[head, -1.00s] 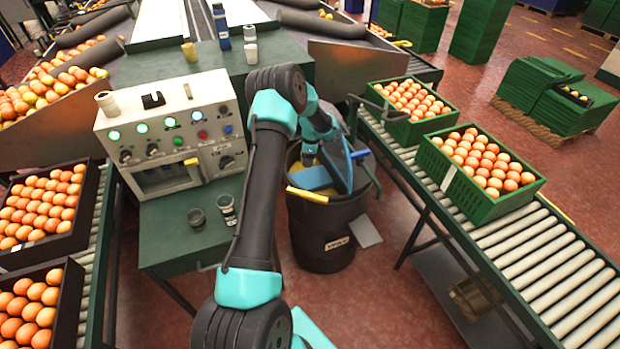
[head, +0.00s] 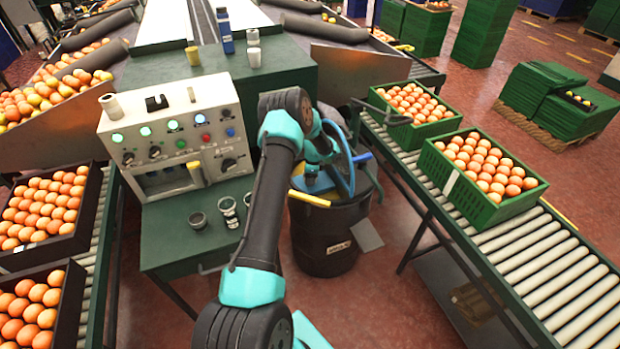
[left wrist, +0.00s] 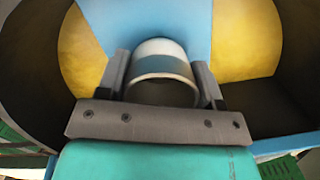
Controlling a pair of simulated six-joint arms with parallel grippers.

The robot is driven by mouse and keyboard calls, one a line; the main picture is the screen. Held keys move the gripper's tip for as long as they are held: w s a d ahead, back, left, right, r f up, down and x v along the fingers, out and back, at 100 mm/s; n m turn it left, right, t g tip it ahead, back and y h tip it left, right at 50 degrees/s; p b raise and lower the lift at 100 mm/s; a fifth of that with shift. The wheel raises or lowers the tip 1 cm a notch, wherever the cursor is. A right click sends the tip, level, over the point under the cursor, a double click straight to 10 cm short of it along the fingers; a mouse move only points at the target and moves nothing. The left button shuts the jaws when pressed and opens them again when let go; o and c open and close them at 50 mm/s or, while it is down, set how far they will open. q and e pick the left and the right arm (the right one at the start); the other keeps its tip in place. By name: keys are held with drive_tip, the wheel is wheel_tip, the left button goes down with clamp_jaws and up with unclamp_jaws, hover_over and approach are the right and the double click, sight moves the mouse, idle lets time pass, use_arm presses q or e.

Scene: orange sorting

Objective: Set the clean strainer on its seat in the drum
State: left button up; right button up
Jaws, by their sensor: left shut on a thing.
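My left gripper (head: 313,168) is down at the mouth of the black drum (head: 318,235). In the left wrist view its fingers (left wrist: 165,85) are shut on a short pale cylinder with a grey-blue band (left wrist: 160,64), which I take for the strainer; whether it is clean I cannot tell. Past it show a light blue panel (left wrist: 150,18) and yellow patches (left wrist: 245,38) inside the dark drum. In the head view a blue ring (head: 350,178) stands tilted at the drum's right side. My arm hides much of the drum's inside, and contact between cylinder and seat cannot be told.
A yellow bar (head: 309,198) lies across the drum's near rim. Several small cups (head: 197,220) stand on the green bench (head: 180,245), below the control box (head: 180,140). A roller conveyor (head: 530,255) with green crates (head: 480,205) of oranges runs close on the right.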

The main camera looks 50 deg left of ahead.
use_arm(q)
drive_tip(key=shift+f, duration=0.55)
drive_tip(key=o, duration=0.9)
drive_tip(key=shift+f, duration=0.1)
drive_tip(key=shift+o, duration=0.2)
wheel_tip(320, 180, up, 12)
drive_tip(key=w+d, duration=0.1)
